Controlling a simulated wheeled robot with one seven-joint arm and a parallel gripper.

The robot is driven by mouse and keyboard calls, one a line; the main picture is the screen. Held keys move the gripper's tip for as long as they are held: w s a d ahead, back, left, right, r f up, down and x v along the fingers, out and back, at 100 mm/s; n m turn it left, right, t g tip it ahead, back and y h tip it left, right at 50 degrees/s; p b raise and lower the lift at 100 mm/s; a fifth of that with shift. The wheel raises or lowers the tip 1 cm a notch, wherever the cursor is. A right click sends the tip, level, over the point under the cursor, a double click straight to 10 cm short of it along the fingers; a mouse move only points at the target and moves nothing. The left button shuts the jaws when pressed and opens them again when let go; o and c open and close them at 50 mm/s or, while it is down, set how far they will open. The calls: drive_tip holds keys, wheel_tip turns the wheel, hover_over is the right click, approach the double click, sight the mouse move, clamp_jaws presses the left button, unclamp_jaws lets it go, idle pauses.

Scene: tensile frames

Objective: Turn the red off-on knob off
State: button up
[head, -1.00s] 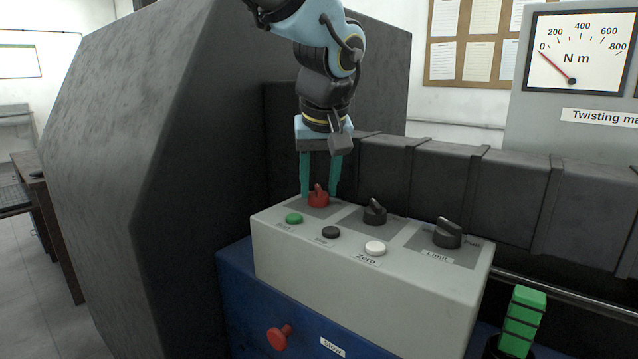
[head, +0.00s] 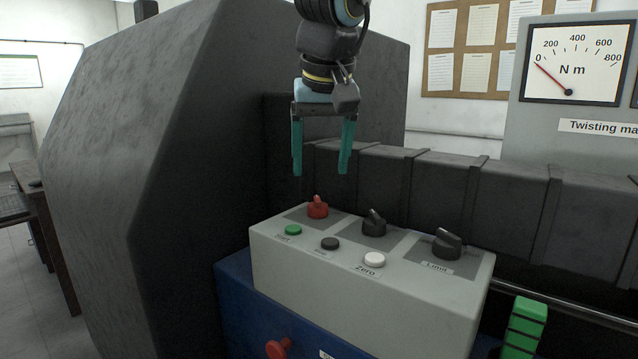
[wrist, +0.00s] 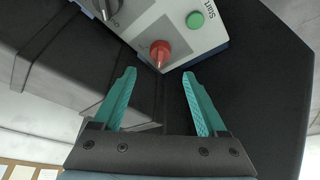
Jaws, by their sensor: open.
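The red off-on knob (head: 317,207) stands at the back left of the light grey control box (head: 350,285), with its raised grip showing. It also shows in the wrist view (wrist: 160,53), beyond the fingertips and between their lines. My gripper (head: 321,172) has two teal fingers spread apart and pointing down. It is empty and hangs above the knob, clear of it. In the wrist view my gripper (wrist: 158,72) shows a wide gap between its fingers. The knob's off and on markings are too small to read.
Two black knobs (head: 374,223) (head: 447,243) are to the right on the box. Green (head: 292,230), black (head: 330,244) and white (head: 374,260) buttons line its front. A dark ribbed machine body (head: 440,185) runs behind. A large dark housing (head: 180,150) stands left. The space above the box is free.

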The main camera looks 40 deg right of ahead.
drive_tip(key=shift+v, duration=1.75)
